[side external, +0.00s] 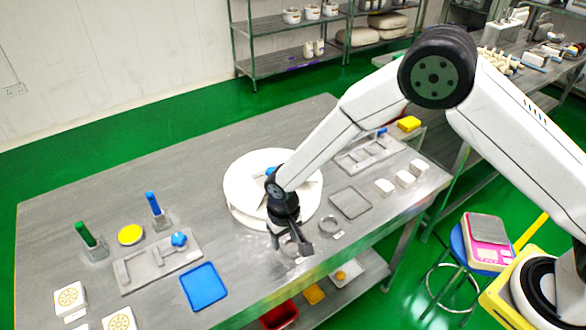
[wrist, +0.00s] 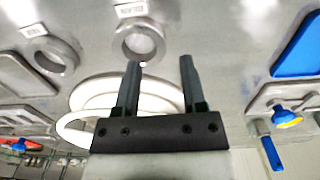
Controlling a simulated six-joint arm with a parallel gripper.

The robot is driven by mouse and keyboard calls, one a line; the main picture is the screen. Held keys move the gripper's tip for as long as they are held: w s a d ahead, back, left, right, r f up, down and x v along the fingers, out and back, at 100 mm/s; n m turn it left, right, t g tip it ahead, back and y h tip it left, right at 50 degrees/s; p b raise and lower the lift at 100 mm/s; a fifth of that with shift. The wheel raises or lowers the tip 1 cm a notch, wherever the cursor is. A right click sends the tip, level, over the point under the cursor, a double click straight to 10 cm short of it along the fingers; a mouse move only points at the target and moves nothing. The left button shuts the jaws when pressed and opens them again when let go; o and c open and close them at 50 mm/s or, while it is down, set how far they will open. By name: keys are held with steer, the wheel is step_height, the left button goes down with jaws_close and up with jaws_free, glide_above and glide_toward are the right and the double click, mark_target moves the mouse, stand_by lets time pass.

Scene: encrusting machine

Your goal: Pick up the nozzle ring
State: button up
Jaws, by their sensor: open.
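Two grey metal rings lie flat on the steel table, and I cannot read their small labels to tell which is the nozzle ring. In the wrist view one ring (wrist: 117,45) lies just beyond my fingertips, slightly left of the middle. The other ring (wrist: 70,58) is farther left, and it also shows in the side view (side external: 340,229). My gripper (side external: 290,249) points down over the table's front part, and in the side view it partly hides the nearer ring. In the wrist view my gripper (wrist: 160,63) is open, with nothing between its fingers.
A round white plate (side external: 238,190) stands behind my gripper. A blue tray (side external: 204,287) and a grey fixture (side external: 135,276) lie to the left. A square grey tray (side external: 350,203) and several white blocks (side external: 384,187) are to the right. The table's front edge is close.

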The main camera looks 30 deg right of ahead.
mark_target(285, 250)
steer(key=shift+s+f, duration=0.1)
steer(key=shift+f, duration=1.85)
jaws_close()
